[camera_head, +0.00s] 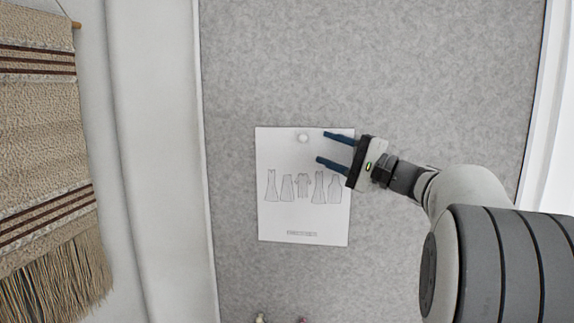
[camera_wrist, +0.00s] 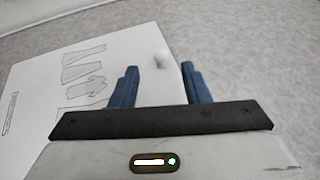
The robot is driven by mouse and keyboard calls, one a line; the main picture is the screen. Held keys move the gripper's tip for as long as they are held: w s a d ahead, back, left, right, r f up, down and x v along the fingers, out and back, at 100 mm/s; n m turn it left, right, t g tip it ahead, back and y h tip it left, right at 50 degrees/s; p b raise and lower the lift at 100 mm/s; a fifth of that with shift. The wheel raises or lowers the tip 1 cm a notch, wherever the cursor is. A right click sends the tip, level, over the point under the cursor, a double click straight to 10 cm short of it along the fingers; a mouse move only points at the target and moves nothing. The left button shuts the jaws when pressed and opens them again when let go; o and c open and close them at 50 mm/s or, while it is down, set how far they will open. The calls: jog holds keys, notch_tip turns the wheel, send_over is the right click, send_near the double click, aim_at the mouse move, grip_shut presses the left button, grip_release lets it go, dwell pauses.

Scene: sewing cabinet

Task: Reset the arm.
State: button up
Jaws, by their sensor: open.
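My gripper (camera_head: 322,147) is open, with two blue fingers pointing left in the head view. It is in front of the upper right part of a white paper sheet (camera_head: 275,221) with dress drawings. A small white round pin (camera_head: 303,138) is on the sheet near its top edge, just left of the fingertips. In the wrist view my gripper (camera_wrist: 160,72) has the white pin (camera_wrist: 161,58) beyond the gap between its fingertips. Nothing is held between the fingers. Whether the fingertips touch the sheet (camera_wrist: 45,75) cannot be told.
The sheet hangs on a grey felt-like board (camera_head: 400,60) with a pale frame. A woven tassel hanging (camera_head: 40,130) is at the left. Small objects (camera_head: 261,319) show partly at the bottom edge. The upper board is clear.

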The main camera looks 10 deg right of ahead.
jog(key=s+a+f+n+g+h, duration=0.2)
jog(key=s+a+f+g, duration=0.25)
jog(key=a+f, duration=0.3)
jog(key=s+a+f+n+g+h, duration=0.1)
jog(key=s+a+f+g+h, duration=0.35)
jog(key=f, duration=0.45)
jog(key=s+d+f+n+g+h, duration=0.2)
jog(key=s+f+n+h, duration=0.5)
jog(key=s+f, duration=1)
jog(key=shift+s+g+h, duration=0.4)
jog(key=shift+s+h, duration=0.05)
jog(key=shift+h, duration=0.2)
jog(key=shift+c, duration=0.6)
